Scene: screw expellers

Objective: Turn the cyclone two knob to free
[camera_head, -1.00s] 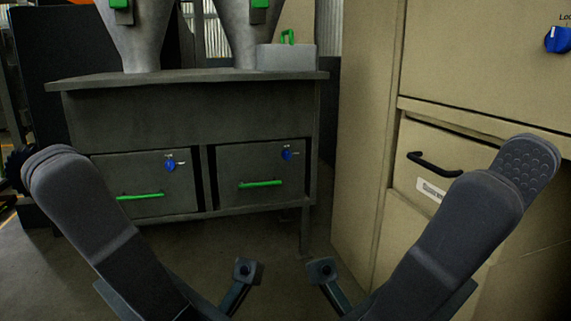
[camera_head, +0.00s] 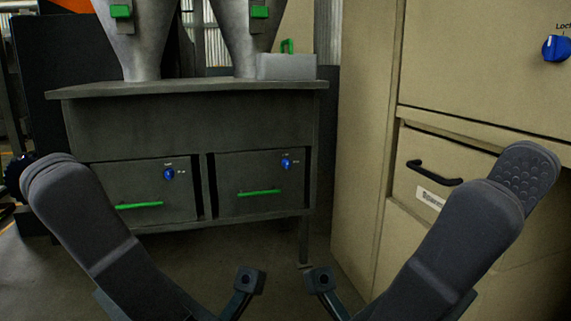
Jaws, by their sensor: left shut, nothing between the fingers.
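Two blue knobs are on the front of the grey cabinet (camera_head: 190,130): a left knob (camera_head: 168,174) and a right knob (camera_head: 286,164). Each has tiny white labels beside it that I cannot read, so I cannot tell which is cyclone two or how each is set. My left gripper (camera_head: 56,172) is at the lower left, its fingers together and empty, well in front of the cabinet. My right gripper (camera_head: 512,182) is at the right, in front of the tan cabinet, its fingers apart and a dimpled inner pad showing. Neither touches a knob.
Green handles (camera_head: 140,205) (camera_head: 260,192) are on the two compartment fronts. Two grey funnels (camera_head: 135,45) (camera_head: 240,40) and a grey box (camera_head: 286,67) are on top. The tan cabinet (camera_head: 365,150) at the right has a blue knob (camera_head: 556,48) and black handle (camera_head: 434,172). Floor in front is clear.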

